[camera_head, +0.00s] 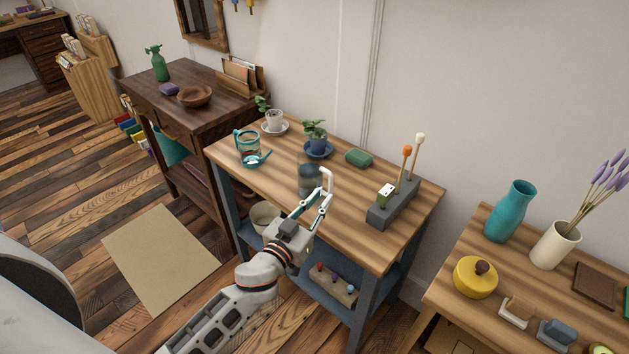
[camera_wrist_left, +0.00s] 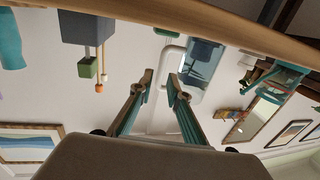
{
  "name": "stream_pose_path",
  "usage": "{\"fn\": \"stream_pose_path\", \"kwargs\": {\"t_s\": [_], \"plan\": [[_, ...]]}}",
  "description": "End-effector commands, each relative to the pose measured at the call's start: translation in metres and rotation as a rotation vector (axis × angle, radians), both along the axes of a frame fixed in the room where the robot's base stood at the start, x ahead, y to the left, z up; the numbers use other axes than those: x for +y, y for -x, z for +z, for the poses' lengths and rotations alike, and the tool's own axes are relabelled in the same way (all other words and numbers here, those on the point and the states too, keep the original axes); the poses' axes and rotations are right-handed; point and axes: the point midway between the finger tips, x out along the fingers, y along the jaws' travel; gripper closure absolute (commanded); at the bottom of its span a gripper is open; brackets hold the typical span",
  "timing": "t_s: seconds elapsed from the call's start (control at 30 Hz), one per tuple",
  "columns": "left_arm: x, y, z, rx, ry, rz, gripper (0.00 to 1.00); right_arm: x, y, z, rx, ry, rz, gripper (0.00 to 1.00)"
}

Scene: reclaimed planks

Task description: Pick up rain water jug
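The rain water jug (camera_head: 308,180), a clear blue-grey vessel with a white loop handle, stands upright on the wooden top of the potting table (camera_head: 350,215). My left gripper (camera_head: 318,208) is at the jug's handle side and partly covers the handle. In the left wrist view, which is upside down, the jug (camera_wrist_left: 203,58) and its white handle show just beyond my open fingers (camera_wrist_left: 161,80). The handle's upright bar lines up with the gap between the fingertips; I cannot tell whether they touch it. My right gripper is in neither view.
The front tabletop right of the jug is clear. Another table with a teal vase (camera_head: 511,211) stands right.

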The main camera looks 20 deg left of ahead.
Motion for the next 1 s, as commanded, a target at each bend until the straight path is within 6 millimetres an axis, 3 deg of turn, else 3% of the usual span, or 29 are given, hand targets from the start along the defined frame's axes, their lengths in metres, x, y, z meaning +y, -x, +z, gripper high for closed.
{"fn": "stream_pose_path", "kwargs": {"t_s": [0.5,0.87,0.93,1.0], "plan": [[-0.008,-0.059,0.008,-0.001,-0.003,0.001,0.83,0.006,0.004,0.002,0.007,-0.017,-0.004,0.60],[-0.009,-0.067,0.007,0.000,-0.002,0.001,0.83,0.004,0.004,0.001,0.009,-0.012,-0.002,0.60],[-0.009,-0.067,0.007,0.000,-0.002,0.001,1.00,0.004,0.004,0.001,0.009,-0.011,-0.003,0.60],[-0.009,-0.067,0.007,0.000,-0.002,0.001,1.00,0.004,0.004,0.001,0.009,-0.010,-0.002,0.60]]}}
